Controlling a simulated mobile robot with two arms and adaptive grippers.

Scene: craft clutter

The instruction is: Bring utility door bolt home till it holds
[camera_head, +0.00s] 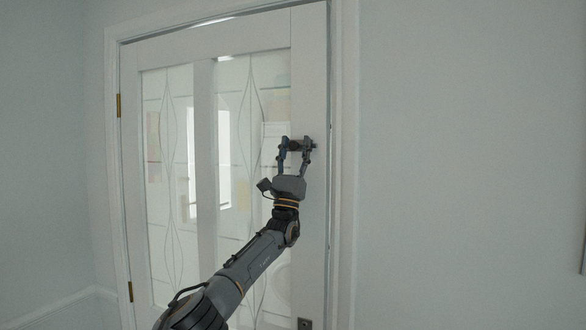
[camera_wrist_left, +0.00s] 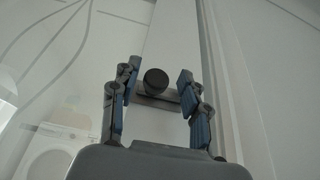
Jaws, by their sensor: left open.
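The white utility door (camera_head: 205,150) has patterned glass panes and looks closed or nearly closed in its frame; I cannot tell exactly. A small dark bolt (camera_head: 296,146) sits on its right stile, close to the frame edge. In the left wrist view the bolt's round black knob (camera_wrist_left: 155,80) stands out from a short grey horizontal bar (camera_wrist_left: 168,97). My left gripper (camera_head: 296,150) is open, with one finger on each side of the knob. Gaps show between both fingers and the knob in the wrist view. Whether the bolt's end reaches the frame is hidden. My right gripper is out of view.
The white door frame (camera_head: 345,200) runs just right of the bolt. Brass hinges (camera_head: 118,106) are on the door's left edge. Bare wall (camera_head: 470,160) lies to the right, with no obstacles seen there.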

